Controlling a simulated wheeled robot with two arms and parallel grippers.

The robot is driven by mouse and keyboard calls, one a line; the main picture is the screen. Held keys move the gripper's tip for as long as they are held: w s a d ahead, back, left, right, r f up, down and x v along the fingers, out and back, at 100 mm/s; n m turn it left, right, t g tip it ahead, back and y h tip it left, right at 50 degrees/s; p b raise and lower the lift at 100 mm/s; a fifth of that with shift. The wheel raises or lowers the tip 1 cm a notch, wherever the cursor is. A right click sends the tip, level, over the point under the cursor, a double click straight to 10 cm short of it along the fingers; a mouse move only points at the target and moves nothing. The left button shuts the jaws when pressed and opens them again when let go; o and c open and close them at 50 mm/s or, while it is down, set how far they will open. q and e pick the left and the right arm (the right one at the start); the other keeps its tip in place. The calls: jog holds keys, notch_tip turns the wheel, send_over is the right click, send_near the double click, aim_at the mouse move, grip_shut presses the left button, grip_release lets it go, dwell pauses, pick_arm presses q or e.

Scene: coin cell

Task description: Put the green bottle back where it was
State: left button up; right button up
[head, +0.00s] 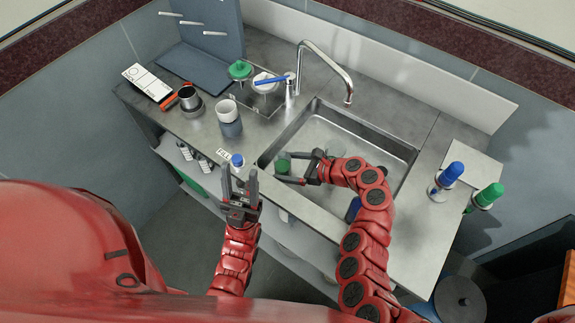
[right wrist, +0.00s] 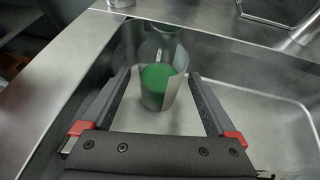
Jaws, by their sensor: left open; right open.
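A bottle with a green cap (head: 487,196) stands at the far right of the counter. A small green-topped vessel (head: 283,166) is by the sink's left edge; in the right wrist view the green piece (right wrist: 157,86) has a pale, clear wall around it. I cannot tell whether it is a bottle or a cup. My right gripper (head: 287,168) is open around this vessel, with its fingers (right wrist: 158,74) on either side and visible gaps. My left gripper (head: 239,182) is open and empty, just in front of a blue-capped bottle (head: 237,162) at the counter's front.
The steel sink (head: 386,150) has a tall faucet (head: 325,62). A blue-capped bottle (head: 446,180) stands at right beside a pale mat (head: 472,160). At left are a grey cup (head: 229,119), a metal cup (head: 189,99) and a green-lidded jar (head: 240,71). A "FULL" label (head: 223,156) lies front left.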

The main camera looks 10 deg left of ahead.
jog(key=shift+r, duration=0.1)
jog(key=b+v, duration=0.1)
jog(key=v, duration=0.5)
jog(key=shift+d+r, duration=0.1)
jog(key=shift+d, duration=0.05)
jog(key=shift+s+d+r+b, duration=0.1)
jog(key=shift+d+r+b, duration=0.2)
jog(key=shift+d, duration=0.2)
